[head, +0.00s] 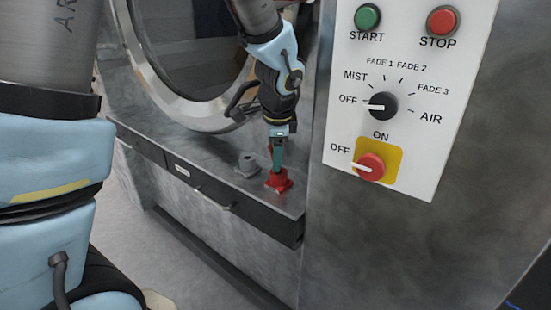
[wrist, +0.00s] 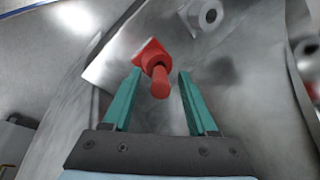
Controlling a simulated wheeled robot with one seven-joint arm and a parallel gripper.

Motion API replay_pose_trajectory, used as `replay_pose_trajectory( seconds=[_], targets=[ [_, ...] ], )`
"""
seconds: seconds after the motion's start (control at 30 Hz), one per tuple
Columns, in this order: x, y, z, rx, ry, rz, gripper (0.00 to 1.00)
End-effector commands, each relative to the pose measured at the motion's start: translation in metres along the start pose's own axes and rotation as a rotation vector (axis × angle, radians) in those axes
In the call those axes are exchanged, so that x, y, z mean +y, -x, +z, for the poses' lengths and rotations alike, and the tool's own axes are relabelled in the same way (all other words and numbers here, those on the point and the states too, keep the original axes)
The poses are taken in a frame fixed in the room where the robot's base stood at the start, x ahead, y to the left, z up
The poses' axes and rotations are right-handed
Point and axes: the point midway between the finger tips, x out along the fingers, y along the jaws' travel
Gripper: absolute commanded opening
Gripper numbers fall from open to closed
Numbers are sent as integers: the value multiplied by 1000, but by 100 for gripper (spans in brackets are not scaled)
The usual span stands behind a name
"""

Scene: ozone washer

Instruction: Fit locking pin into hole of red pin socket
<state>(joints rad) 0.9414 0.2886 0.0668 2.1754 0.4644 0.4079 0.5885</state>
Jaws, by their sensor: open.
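The red pin socket (head: 279,184) stands on the grey ledge below the round door. It also shows in the wrist view (wrist: 149,50), with a square base. A red locking pin (wrist: 160,84) lines up with the socket and points toward the wrist camera. It appears to stand in the socket's hole; how deep it sits is hidden. My gripper (head: 277,168) is over the socket, pointing down. In the wrist view my gripper (wrist: 160,73) is open, with its teal fingers on either side of the pin and visible gaps on both sides.
A grey socket (head: 247,164) with a round hole stands left of the red one; it also shows in the wrist view (wrist: 208,15). The control panel (head: 410,90) is on the right. The round door (head: 165,80) is behind. Drawers (head: 205,190) are below the ledge.

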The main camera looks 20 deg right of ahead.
Motion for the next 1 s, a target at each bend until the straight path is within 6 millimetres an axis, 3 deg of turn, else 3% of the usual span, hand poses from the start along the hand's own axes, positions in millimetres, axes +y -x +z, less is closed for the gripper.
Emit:
replay_pose_trajectory(
  seconds=[0.13,0.4,0.93,1.0],
  targets=[
    [0,-16,0,0,-1,1,58],
    [0,-19,0,1,0,0,58],
    [0,-18,0,1,0,0,0],
    [0,-18,0,1,0,0,0]
  ],
)
